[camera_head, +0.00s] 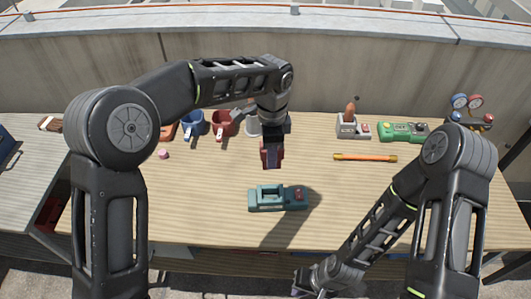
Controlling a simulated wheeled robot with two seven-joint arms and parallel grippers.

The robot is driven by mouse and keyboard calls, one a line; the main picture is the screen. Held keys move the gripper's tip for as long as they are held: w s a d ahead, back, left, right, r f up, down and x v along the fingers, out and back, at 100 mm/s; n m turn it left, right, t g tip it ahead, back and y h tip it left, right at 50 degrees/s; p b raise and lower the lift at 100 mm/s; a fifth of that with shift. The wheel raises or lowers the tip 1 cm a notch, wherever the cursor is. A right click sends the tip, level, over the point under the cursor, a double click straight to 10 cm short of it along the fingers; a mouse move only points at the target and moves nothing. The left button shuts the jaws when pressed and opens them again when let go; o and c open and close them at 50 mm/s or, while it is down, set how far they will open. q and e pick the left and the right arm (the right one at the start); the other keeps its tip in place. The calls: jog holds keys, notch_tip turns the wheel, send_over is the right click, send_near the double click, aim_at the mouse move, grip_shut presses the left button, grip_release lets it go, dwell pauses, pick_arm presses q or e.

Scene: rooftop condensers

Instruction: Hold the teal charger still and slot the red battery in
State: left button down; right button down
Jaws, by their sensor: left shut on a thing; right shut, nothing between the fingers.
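The teal charger (262,206) sits on the wooden bench near its front middle, with an open slot on its left part and a small red patch at its right end. My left gripper (271,143) is shut on the red battery (265,158) and holds it upright behind the charger, apart from it. The gripper's fingers hide part of the battery. My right gripper (299,289) is shut and empty, low at the bottom edge of the view, in front of the bench and away from the charger.
A grey holder (347,130), a green device (402,131) and a gauge set (468,115) stand at the back right. An orange rod (365,157) lies before them. The bench around the charger is clear.

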dwell(0.4)
pick_arm(q)
notch_tip(320, 180, down, 11)
dwell(0.6)
notch_tip(320, 180, up, 12)
jog(key=shift+r, duration=0.1)
dwell(0.8)
pick_arm(e)
jog(key=c, duration=2.1)
grip_release()
